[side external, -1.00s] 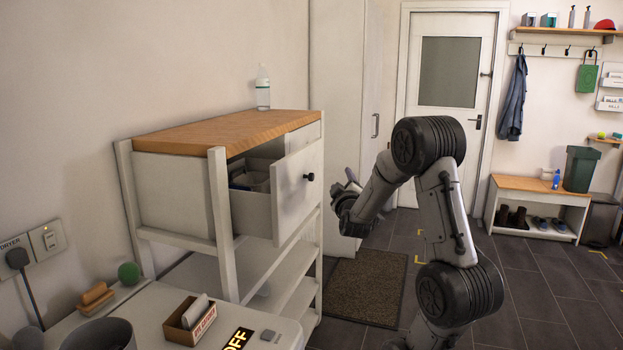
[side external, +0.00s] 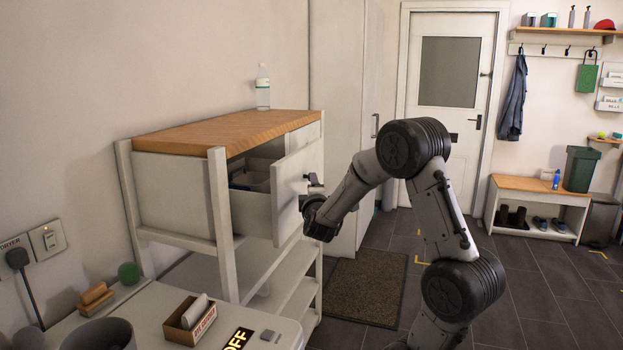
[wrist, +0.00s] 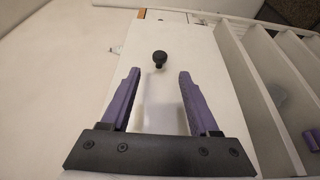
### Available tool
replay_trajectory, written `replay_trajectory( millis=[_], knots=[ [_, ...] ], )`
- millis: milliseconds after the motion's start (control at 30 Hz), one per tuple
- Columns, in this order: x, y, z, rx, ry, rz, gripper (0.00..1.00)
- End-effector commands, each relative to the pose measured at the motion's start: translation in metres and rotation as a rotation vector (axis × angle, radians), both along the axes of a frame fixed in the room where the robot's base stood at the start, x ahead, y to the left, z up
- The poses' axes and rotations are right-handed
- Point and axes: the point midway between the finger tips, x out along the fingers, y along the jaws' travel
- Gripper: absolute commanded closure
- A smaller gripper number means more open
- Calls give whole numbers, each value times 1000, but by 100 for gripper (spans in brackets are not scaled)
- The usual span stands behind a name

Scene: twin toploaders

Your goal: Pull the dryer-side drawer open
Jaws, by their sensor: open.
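The drawer (side external: 291,192) of the wooden-topped cabinet stands pulled out, with items showing inside it. Its white front (wrist: 205,60) fills the middle of the wrist view. A dark round knob (wrist: 160,58) sits on that front, just beyond my fingertips and roughly midway between them. My gripper (wrist: 158,72) is open and empty, with purple fingers apart on either side of the knob's line. In the side view my gripper (side external: 309,188) is close to the drawer front and mostly hides the knob. I cannot tell whether it touches the front.
The cabinet's wooden top (side external: 225,133) holds a clear bottle (side external: 263,88). Open shelves (side external: 285,285) lie below the drawer. A white appliance top (side external: 150,310) with a small box (side external: 190,322) stands at front left. Floor around the mat (side external: 367,285) is free.

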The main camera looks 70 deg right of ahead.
Motion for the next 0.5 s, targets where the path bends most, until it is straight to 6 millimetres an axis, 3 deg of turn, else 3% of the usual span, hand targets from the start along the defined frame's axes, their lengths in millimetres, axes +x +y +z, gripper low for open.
replay_trajectory(
  millis=[300,500],
  knots=[
    [24,-59,-1,0,0,-2,38],
    [34,-83,0,0,-1,0,38]
  ],
)
